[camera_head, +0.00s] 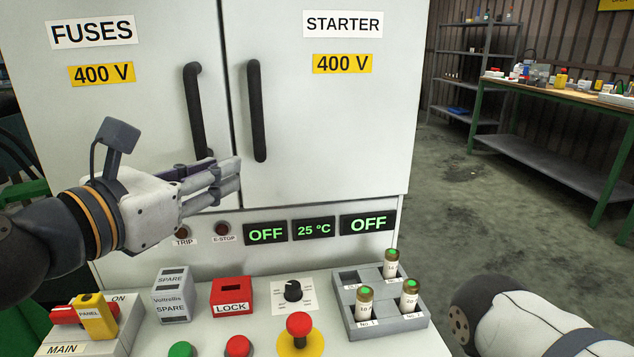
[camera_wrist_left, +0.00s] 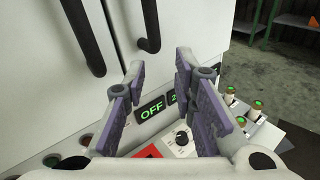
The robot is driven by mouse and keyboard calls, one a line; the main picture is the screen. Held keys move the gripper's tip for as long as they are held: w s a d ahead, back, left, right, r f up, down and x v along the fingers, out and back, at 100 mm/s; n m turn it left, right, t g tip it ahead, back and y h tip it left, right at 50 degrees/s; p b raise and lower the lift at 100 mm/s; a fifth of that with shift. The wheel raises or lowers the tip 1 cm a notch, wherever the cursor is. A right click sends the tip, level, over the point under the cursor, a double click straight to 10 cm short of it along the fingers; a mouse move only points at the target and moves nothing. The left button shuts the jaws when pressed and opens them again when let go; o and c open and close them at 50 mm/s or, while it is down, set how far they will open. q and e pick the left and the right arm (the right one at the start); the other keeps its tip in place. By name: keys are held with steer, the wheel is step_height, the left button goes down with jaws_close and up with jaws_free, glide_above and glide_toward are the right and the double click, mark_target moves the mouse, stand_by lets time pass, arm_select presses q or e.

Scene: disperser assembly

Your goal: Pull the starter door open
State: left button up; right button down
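The starter door (camera_head: 330,130) is the right cabinet door, pale grey, with a STARTER label and a yellow 400 V label. It looks shut. Its black vertical handle (camera_head: 257,110) is at the door's left edge and also shows at the top of the left wrist view (camera_wrist_left: 150,25). My left gripper (camera_head: 230,174) is in front of the cabinet, just below and left of this handle, apart from it. In the left wrist view its fingers (camera_wrist_left: 160,65) are spread with nothing between them. My right gripper is out of view; only part of the right arm shows.
The fuses door (camera_head: 120,130) with its own black handle (camera_head: 195,110) is at left. Below the doors is a panel with a LOCK block (camera_head: 231,294), a red button (camera_head: 299,324), a knob (camera_head: 293,291) and a grey fuse tray (camera_head: 404,323). Open floor lies right of the cabinet.

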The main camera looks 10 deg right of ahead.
arm_select(q)
steer(key=n+t, duration=0.1)
steer(key=n, duration=0.1)
glide_toward(253, 116)
steer(key=x, duration=1.1)
steer(key=shift+w+d, duration=0.1)
jaws_close()
